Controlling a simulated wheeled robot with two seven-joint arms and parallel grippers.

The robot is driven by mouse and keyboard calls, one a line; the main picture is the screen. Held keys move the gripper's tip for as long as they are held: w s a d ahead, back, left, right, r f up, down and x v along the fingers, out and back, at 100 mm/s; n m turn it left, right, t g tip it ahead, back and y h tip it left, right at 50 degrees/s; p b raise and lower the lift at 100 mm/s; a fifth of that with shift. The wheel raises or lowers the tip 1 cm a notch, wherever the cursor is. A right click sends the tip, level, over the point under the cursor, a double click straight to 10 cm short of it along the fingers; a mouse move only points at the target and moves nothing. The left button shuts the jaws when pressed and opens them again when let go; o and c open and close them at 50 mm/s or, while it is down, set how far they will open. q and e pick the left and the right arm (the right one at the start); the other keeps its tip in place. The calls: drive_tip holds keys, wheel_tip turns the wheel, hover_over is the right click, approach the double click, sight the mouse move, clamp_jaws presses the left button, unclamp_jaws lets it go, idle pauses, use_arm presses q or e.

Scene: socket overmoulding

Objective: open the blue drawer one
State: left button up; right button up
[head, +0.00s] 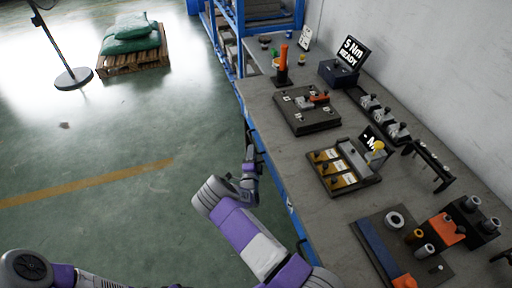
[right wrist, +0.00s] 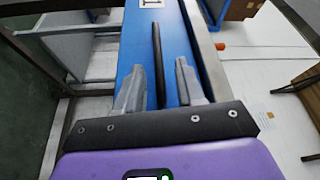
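The blue drawer front (right wrist: 135,40) fills the middle of the right wrist view, with part of a white label (right wrist: 150,3) at the top edge. A long dark bar handle (right wrist: 157,50) runs along it. My right gripper (right wrist: 160,68) is open, one finger on each side of the handle, with gaps visible on both sides. In the head view my right gripper (head: 250,158) is at the bench's blue front side, where the drawer is seen steeply from above. Whether the drawer is fully shut cannot be told. My left gripper is out of view.
The grey workbench (head: 285,150) carries a dark fixture plate (head: 305,112), a tray with yellow parts (head: 340,165) and a "5 Nm READY" display (head: 353,52). Another dark handle (head: 302,245) is nearer along the front.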

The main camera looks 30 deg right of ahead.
drive_tip(key=shift+b+x, duration=0.65)
drive_tip(key=shift+x, duration=1.75)
drive_tip(key=shift+s+d, duration=0.1)
drive_tip(key=shift+d, duration=0.05)
drive_tip(key=shift+f, duration=0.1)
clamp_jaws()
